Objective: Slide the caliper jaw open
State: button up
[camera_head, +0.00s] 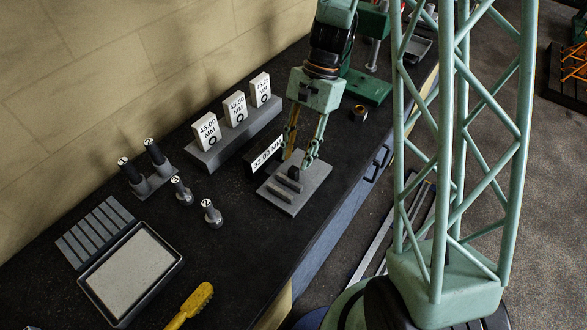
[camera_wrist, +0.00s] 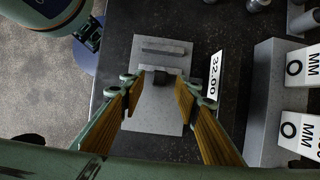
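The caliper is a grey plate (camera_head: 310,185) on the dark bench in the head view, with low parallel bars across it. The plate also shows in the wrist view (camera_wrist: 150,120). A small dark block (camera_wrist: 162,78) stands beside one bar and seems to be part of the jaw; it shows in the head view (camera_head: 294,172). My gripper (camera_head: 298,160) points down over the plate. In the wrist view its two fingers (camera_wrist: 160,90) are spread on either side of the dark block, with a gap on both sides. I cannot tell how high the fingertips are.
A "32.00 MM" sign (camera_head: 267,153) stands close beside the plate. Behind it, a grey rack (camera_head: 207,158) holds white labelled blocks. Dark-handled gauges (camera_head: 155,152) and a framed tray (camera_head: 130,270) are to the left. A yellow-handled tool (camera_head: 192,305) lies in front.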

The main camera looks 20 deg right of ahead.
aim_at(294, 169)
jog(key=shift+x, duration=2.6)
jog(key=shift+c, duration=0.5)
grip_shut()
